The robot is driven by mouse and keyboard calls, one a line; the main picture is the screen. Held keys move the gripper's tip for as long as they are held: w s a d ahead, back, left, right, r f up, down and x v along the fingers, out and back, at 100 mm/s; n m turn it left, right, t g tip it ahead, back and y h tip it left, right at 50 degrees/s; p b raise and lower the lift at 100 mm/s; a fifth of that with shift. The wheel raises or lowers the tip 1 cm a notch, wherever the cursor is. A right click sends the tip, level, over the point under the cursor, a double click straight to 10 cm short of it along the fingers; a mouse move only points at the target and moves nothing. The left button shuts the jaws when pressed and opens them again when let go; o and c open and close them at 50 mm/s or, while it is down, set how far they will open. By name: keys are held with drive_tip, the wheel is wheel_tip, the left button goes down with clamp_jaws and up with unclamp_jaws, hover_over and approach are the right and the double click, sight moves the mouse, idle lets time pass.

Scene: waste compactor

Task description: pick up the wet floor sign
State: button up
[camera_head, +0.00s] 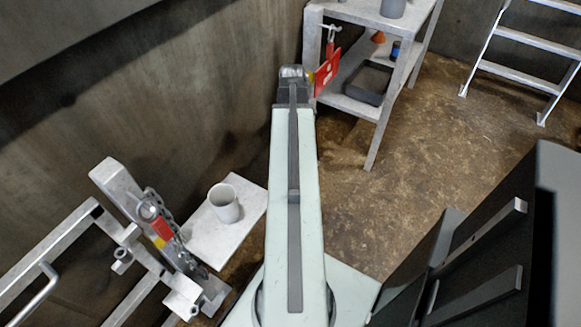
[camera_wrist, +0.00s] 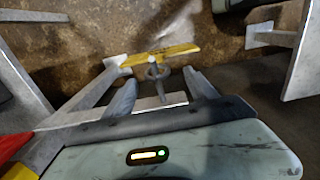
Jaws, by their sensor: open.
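In the wrist view, a thin yellow piece (camera_wrist: 168,54), which looks like the wet floor sign seen nearly edge-on, lies just beyond my fingertips. A grey ring (camera_wrist: 156,73) on a short stem shows in front of it, between the fingers. My gripper (camera_wrist: 160,78) is open, with a finger on either side of the ring. I cannot tell whether either finger touches it. In the head view, my wrist hides most of the sign; only a small yellow bit (camera_head: 311,76) shows beside it, and the fingers are hidden.
A red panel (camera_head: 327,72) hangs close to my wrist by the grey shelf table (camera_head: 373,107), which holds a dark tray (camera_head: 368,84). A ladder (camera_head: 529,41) stands at right. A white mug (camera_head: 224,203) stands on a ledge at left. The brown floor between is open.

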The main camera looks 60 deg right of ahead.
drive_tip(key=f+b, duration=0.3)
drive_tip(key=f, duration=0.1)
drive_tip(key=f+b, duration=0.4)
drive_tip(key=shift+s+d, duration=0.2)
drive_tip(key=shift+r, duration=0.2)
clamp_jaws()
